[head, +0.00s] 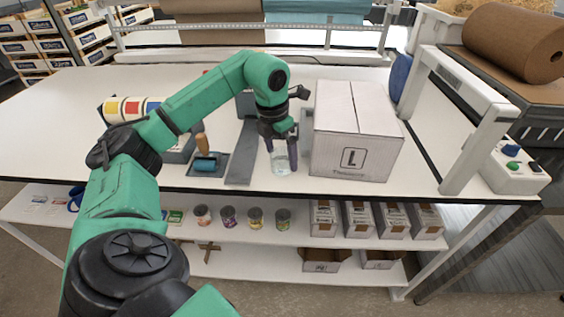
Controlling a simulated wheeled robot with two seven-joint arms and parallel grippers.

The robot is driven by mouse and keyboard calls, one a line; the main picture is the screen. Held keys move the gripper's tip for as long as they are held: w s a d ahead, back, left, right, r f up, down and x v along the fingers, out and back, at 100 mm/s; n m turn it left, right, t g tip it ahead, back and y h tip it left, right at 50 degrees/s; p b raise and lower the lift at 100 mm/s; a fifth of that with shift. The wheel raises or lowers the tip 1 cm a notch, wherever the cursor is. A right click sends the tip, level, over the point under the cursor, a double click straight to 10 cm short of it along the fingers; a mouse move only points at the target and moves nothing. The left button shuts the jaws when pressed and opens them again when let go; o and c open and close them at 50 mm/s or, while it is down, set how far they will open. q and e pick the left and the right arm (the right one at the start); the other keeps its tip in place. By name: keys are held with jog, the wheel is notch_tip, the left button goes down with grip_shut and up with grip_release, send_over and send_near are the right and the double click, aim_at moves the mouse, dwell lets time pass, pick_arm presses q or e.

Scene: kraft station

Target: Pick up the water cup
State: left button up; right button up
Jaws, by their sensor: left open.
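A clear water cup (282,161) stands on the white table near its front edge, just left of a white carton. My left gripper (280,154) comes down over the cup from above, with its dark fingers on either side of the cup. The gripper is open. Whether the fingers touch the cup I cannot tell. The fingers hide part of the cup's upper sides. My right gripper does not show.
A white carton (355,135) marked L stands close to the right of the gripper. A white frame (465,150) stands at the right. Cans and small boxes fill the shelf below.

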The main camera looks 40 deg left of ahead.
pick_arm(q)
jog(key=shift+w+f, duration=0.1)
jog(key=shift+f, duration=0.95)
jog(key=c, duration=1.4)
jog(key=shift+r, duration=0.15)
